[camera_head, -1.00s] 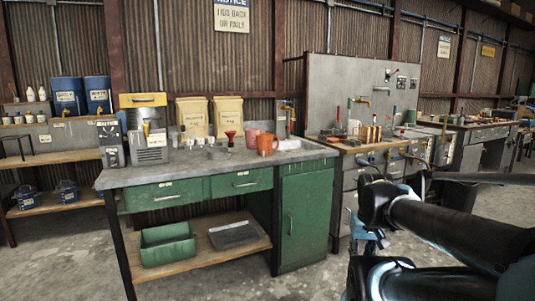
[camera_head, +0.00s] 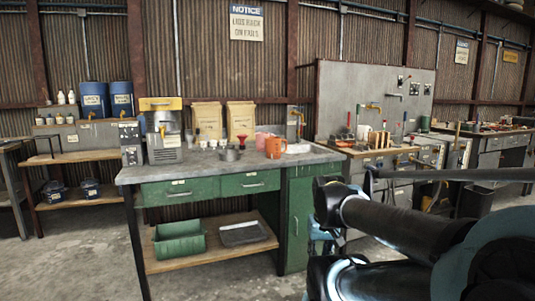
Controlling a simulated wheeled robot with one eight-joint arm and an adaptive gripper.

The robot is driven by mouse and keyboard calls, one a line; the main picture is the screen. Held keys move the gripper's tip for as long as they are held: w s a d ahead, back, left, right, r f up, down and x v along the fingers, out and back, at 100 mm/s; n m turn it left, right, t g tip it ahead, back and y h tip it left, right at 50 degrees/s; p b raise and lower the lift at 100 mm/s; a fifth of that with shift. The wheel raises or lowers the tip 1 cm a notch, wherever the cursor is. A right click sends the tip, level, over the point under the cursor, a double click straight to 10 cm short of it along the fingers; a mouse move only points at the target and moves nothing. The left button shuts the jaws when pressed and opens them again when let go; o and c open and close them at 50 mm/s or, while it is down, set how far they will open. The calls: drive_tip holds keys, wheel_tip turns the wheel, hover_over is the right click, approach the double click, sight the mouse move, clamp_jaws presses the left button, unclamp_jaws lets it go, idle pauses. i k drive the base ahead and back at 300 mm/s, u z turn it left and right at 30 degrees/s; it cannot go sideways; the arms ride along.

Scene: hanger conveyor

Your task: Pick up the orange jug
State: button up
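The orange jug (camera_head: 274,147) stands upright on the grey top of the green workbench (camera_head: 262,164), near its right part, beside the sink. A pink container (camera_head: 261,140) stands just behind it to the left. My arm shows at the lower right, in front of the right end of the bench and well apart from the jug. I cannot make out my gripper's fingers in this view.
On the bench are a metal pot (camera_head: 230,154), a red funnel (camera_head: 242,139), two tan bags (camera_head: 208,119) and a yellow-topped machine (camera_head: 162,130). A green bin (camera_head: 180,240) sits on the lower shelf. The floor in front is clear.

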sight(273, 144)
drive_tip(key=u, duration=0.05)
drive_tip(key=i, duration=1)
drive_tip(key=z, duration=0.05)
